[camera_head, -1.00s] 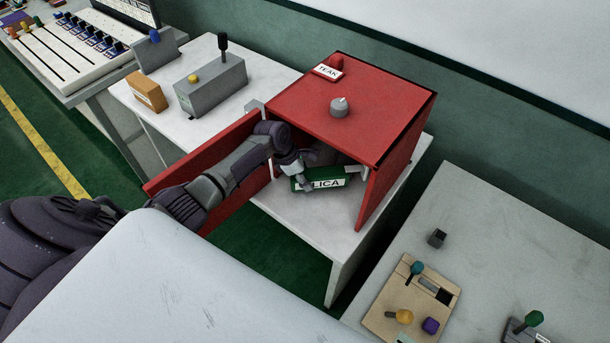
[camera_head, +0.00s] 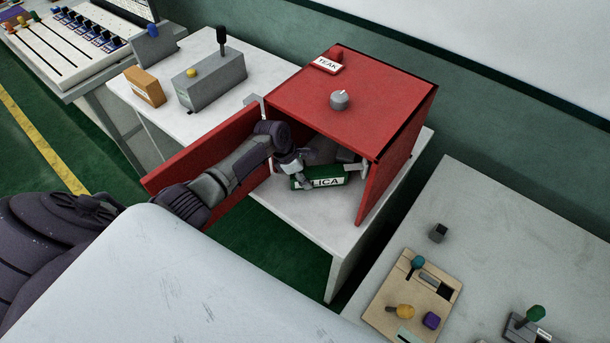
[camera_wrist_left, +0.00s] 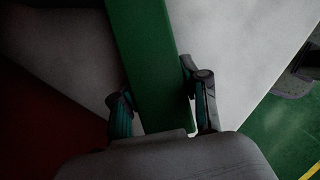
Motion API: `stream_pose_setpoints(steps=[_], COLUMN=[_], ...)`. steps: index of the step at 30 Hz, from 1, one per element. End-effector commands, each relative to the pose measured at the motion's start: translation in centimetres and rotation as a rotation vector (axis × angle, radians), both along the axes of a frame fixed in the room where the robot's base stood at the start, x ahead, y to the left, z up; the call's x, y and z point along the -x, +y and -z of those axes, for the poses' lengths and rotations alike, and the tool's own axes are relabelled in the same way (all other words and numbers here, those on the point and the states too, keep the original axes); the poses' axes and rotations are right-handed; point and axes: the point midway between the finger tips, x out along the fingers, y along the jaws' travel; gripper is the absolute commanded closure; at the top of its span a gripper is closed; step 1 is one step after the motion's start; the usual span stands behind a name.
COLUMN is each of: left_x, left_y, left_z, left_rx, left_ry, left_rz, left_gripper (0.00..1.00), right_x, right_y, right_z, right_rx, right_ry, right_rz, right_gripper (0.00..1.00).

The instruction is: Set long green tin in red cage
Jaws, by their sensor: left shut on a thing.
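The red cage (camera_head: 352,95) is a red box on a white table, its door (camera_head: 205,160) swung open to the left. The long green tin (camera_head: 325,177), with a white label partly covered by my fingers, is at the cage's open front. My left gripper (camera_head: 306,178) reaches in past the door and is shut on the tin. In the left wrist view the tin (camera_wrist_left: 150,60) runs between the two fingers (camera_wrist_left: 163,108). Whether the tin rests on the cage floor or hangs just above it I cannot tell. My right gripper is not in view.
A red tag reading TEAK (camera_head: 327,65) and a grey knob (camera_head: 340,99) are on the cage top. A grey switch box (camera_head: 210,85) and an orange box (camera_head: 145,86) stand left of it. A control panel (camera_head: 410,298) lies on the right table.

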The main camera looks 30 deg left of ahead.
Motion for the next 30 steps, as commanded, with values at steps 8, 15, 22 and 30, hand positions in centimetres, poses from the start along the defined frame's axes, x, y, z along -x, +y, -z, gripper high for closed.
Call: stream_pose_setpoints(steps=[8, 15, 22, 30], left_x=[-0.09, -0.05, 0.04, 0.14], left_y=[0.0, 0.0, 0.02, 0.27], left_z=[0.29, 0.31, 0.42, -0.28], left_rx=[0.001, 0.0, 0.0, -0.001], left_ry=[-0.002, -0.001, 0.001, -0.001], left_rz=[0.001, 0.0, 0.0, 0.0], left_gripper=[0.52, 0.26, 0.26, 0.26], right_x=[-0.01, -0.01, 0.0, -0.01], right_y=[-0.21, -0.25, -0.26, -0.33], right_z=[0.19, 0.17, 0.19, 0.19], right_rx=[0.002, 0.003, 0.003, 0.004], right_ry=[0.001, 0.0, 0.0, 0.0], right_rz=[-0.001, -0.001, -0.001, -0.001], right_gripper=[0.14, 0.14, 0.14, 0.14])
